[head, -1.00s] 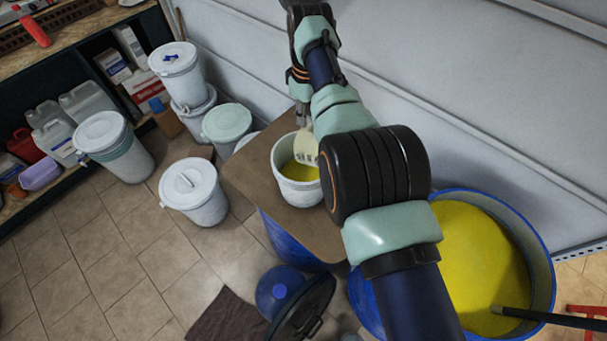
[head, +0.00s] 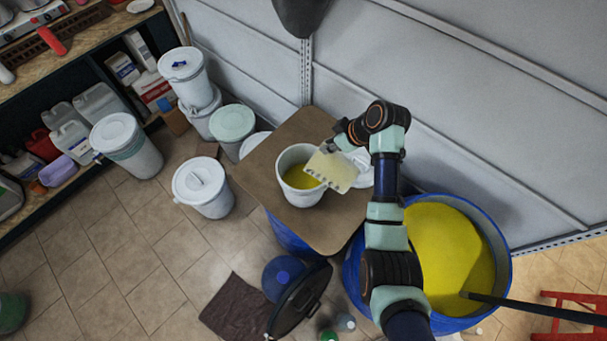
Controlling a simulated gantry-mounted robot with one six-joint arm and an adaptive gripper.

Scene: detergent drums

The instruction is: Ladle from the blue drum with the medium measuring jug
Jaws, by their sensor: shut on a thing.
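The blue drum (head: 502,255) stands open at the lower right, with yellow liquid (head: 448,245) inside. My gripper (head: 338,146) is above the wooden board, shut on the pale translucent measuring jug (head: 338,171). The jug is tilted and overlaps the right rim of a white bucket (head: 303,198) in the picture. I cannot tell whether they touch. Yellow liquid (head: 300,176) shows inside the bucket. The jug's handle and its contents are not clear from here.
The brown board (head: 325,232) carries the bucket and a white lid-like thing behind the jug. A dark pole (head: 540,309) leans across the blue drum's rim. Lidded white buckets (head: 203,187) stand on the left floor. The grey wall is close behind.

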